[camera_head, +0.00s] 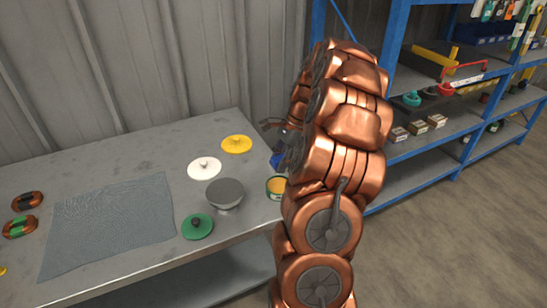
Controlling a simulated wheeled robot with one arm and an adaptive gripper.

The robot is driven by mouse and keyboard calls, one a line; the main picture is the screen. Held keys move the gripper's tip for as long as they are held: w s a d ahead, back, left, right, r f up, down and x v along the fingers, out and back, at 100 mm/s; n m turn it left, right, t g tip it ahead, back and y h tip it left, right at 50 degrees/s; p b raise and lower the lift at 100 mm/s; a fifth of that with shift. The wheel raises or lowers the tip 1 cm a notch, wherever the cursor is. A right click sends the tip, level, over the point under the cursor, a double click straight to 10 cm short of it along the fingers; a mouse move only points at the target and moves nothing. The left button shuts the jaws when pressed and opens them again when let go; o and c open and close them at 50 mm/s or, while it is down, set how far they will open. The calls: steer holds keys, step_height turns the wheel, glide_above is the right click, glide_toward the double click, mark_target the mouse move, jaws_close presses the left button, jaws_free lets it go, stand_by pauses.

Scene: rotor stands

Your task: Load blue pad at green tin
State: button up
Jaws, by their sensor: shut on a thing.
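My gripper (276,150) shows only in part at the left edge of my copper-coloured arm, over the right end of the table. It is shut on a blue pad (276,160), of which a small piece shows beside my arm. The pad is just above the green tin (269,195) in the picture. The green tin is round with yellow-orange inside its rim, and stands near the table's right edge. My arm hides part of it. I cannot tell whether the pad touches the tin.
A grey bowl-like stand (225,193), a green lid (197,227), a white lid (204,167) and a yellow lid (236,144) are left of the tin. A grey mat (110,225) and two copper rings (27,201) lie farther left. A blue shelf (440,140) stands right.

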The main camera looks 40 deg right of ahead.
mark_target(275, 187)
steer(key=shift+f+b, duration=1.1)
steer(key=shift+f, duration=1.8)
steer(key=shift+s+f, duration=0.1)
steer(key=shift+f, duration=0.55)
stand_by(0.4)
steer(key=shift+r, duration=0.15)
steer(key=shift+r+p, duration=1.5)
steer(key=shift+r, duration=1.95)
